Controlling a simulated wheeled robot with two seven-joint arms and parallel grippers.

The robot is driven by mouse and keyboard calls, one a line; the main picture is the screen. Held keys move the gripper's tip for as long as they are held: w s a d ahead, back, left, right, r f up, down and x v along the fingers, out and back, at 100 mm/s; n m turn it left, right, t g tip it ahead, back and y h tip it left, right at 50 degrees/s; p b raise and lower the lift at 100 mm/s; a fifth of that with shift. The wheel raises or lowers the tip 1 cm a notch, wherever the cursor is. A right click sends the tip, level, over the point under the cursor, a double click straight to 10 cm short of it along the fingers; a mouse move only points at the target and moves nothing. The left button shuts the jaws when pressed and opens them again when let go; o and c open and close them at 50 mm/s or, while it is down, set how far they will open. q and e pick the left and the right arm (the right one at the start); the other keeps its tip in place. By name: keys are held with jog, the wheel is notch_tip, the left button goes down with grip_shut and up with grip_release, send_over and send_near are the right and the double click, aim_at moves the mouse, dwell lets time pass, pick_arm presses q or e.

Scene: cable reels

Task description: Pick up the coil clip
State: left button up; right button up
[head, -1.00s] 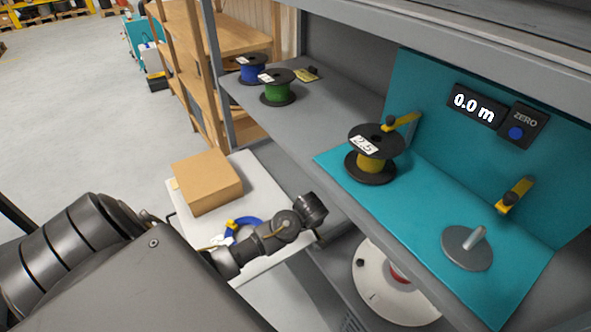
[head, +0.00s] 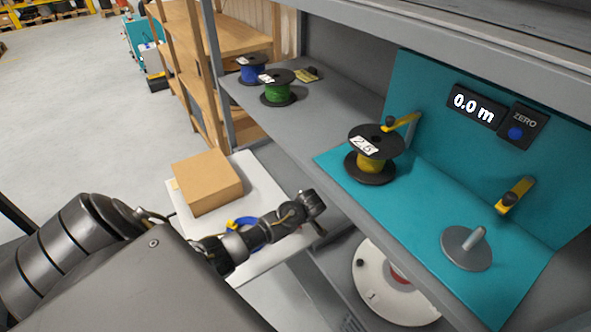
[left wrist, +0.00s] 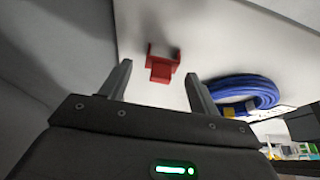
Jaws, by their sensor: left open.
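A small red piece (left wrist: 162,65), which looks like the coil clip, lies on the white surface in the left wrist view. My left gripper (left wrist: 157,73) is open, with the red piece between and just beyond its fingertips, apart from both fingers. In the head view I cannot make out the red piece; my left arm covers part of that tabletop. A blue cable coil (left wrist: 240,92) lies right of the gripper. It also shows in the head view (head: 246,222), partly behind my arm, with a yellow part on it. My right gripper is not in view.
A cardboard box (head: 207,181) stands on the white table (head: 262,185). To the right is a grey shelf with blue (head: 252,69), green (head: 277,88) and yellow (head: 371,165) cable reels. A teal station (head: 430,215) has a spindle disc (head: 467,248) and a display reading 0.0 m (head: 474,106).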

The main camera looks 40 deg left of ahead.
pick_arm(q)
jog(key=shift+x, duration=0.85)
jog(key=shift+c, duration=0.3)
jog(key=c, duration=0.9)
jog(key=shift+r, duration=0.1)
jog(key=shift+c, duration=0.4)
jog(key=shift+r, duration=0.45)
notch_tip(320, 180, up, 3)
jog(key=shift+s+f, duration=0.15)
jog(key=shift+f, duration=0.05)
jog(key=s+d+r, duration=0.4)
jog(key=s+r, duration=0.5)
jog(key=s, duration=0.4)
jog(key=shift+d+r, duration=0.15)
jog(key=shift+r, duration=0.05)
